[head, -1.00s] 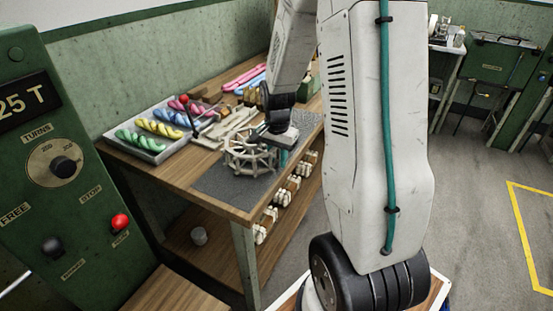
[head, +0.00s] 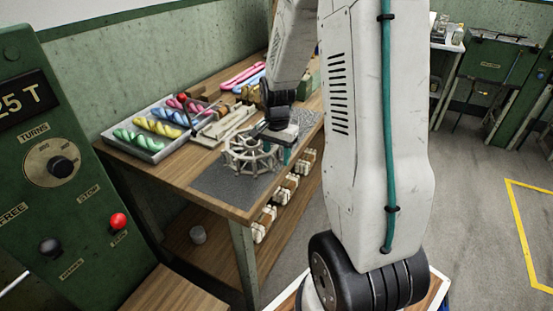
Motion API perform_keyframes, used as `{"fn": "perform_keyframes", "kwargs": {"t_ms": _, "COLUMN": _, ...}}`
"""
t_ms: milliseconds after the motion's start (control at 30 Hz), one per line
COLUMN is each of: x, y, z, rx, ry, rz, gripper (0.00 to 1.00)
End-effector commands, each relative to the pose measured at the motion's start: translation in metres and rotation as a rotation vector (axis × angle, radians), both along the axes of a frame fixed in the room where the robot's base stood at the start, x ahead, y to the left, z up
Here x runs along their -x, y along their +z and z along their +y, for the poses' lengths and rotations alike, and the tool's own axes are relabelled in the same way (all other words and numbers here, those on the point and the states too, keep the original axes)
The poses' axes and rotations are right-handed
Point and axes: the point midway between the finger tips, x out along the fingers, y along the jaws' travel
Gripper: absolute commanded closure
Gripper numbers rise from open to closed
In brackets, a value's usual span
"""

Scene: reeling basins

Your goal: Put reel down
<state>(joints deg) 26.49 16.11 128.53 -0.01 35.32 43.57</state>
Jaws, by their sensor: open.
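The reel (head: 247,155) is a pale, spoked frame. It rests on the dark grey mat (head: 215,184) on the wooden workbench, near the bench's front part. My gripper (head: 277,148) is at the right side of the reel, low over the mat, with its jaws open. Its fingers are partly hidden by the wrist and the reel, so I cannot tell whether they touch the reel.
A metal tray (head: 150,151) with twisted coloured skeins lies left of the reel. Pale wooden parts (head: 227,122) lie behind it. A green control panel (head: 60,170) stands at the left.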

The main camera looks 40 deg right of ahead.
Motion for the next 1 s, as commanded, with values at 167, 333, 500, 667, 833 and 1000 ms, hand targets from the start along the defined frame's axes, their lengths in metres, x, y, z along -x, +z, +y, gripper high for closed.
{"fn": "perform_keyframes", "kwargs": {"t_ms": 167, "x": -0.001, "y": 0.04, "z": 0.0, "rx": 0.002, "ry": 0.0, "rz": -0.005, "gripper": 0.52}}
{"fn": "perform_keyframes", "kwargs": {"t_ms": 333, "x": -0.001, "y": 0.075, "z": 0.0, "rx": 0.002, "ry": 0.0, "rz": -0.005, "gripper": 0.52}}
{"fn": "perform_keyframes", "kwargs": {"t_ms": 500, "x": -0.001, "y": 0.098, "z": 0.0, "rx": 0.001, "ry": 0.001, "rz": -0.003, "gripper": 0.52}}
{"fn": "perform_keyframes", "kwargs": {"t_ms": 667, "x": 0.003, "y": 0.112, "z": 0.008, "rx": 0.002, "ry": 0.031, "rz": -0.005, "gripper": 0.52}}
{"fn": "perform_keyframes", "kwargs": {"t_ms": 833, "x": 0.028, "y": 0.15, "z": 0.054, "rx": 0.015, "ry": 0.233, "rz": -0.028, "gripper": 0.52}}
{"fn": "perform_keyframes", "kwargs": {"t_ms": 1000, "x": 0.081, "y": 0.19, "z": 0.117, "rx": 0.034, "ry": 0.562, "rz": -0.054, "gripper": 0.52}}
